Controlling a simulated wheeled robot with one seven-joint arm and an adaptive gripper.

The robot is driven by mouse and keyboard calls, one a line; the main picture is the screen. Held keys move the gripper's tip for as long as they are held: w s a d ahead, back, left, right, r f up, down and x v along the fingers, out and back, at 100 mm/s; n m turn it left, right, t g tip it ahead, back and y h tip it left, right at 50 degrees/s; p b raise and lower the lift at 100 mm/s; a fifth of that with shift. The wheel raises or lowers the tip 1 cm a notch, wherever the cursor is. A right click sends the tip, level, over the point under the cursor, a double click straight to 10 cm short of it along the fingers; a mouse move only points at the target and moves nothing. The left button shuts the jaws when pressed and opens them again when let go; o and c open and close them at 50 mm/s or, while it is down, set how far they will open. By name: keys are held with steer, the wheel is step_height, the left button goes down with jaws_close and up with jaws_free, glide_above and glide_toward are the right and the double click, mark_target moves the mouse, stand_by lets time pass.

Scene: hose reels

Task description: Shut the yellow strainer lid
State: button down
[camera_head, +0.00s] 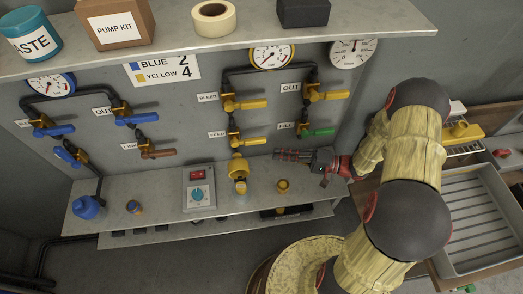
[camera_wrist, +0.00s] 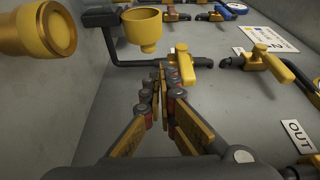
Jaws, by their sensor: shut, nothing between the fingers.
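A yellow strainer (camera_head: 238,170) hangs on the wall piping just above the grey ledge, and I take it as the task's strainer. Its lid cannot be told clearly from its body. In the wrist view a yellow cup-shaped fitting (camera_wrist: 142,28) stands ahead of the fingers, a little left, joined to black pipe. A yellow round fitting (camera_head: 283,186) sits on the ledge right of the strainer. My gripper (camera_head: 278,154) is shut and empty, right of the strainer and apart from it. Its fingers also show shut in the wrist view (camera_wrist: 162,72).
Yellow valve handles (camera_head: 250,141) and a green handle (camera_head: 318,132) are close to my gripper on the wall. A grey box with a blue dial (camera_head: 197,195) stands on the ledge (camera_head: 160,188) to the left. A large yellow cylinder (camera_wrist: 38,28) is close at left in the wrist view.

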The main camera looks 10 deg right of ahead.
steer(key=b+x, duration=0.1)
steer(key=x, duration=0.8)
steer(key=shift+a+b, duration=0.35)
steer(key=shift+w, duration=0.1)
steer(key=shift+s+r+n+b, duration=0.2)
steer(key=shift+r+n+b, duration=0.05)
steer(key=shift+n+b, duration=0.3)
steer(key=shift+s+r+y, duration=0.15)
steer(key=shift+s+y, duration=0.1)
steer(key=shift+y, duration=0.05)
steer(key=s+f+n+b, duration=0.1)
steer(key=s+n+b, duration=0.2)
steer(key=s, duration=0.9)
steer(key=b, duration=0.3)
steer(key=shift+s+a+f+y, duration=0.2)
steer(key=shift+s+f+y, duration=0.05)
steer(key=shift+f+y, duration=0.15)
steer(key=shift+n+b, duration=0.35)
stand_by(0.4)
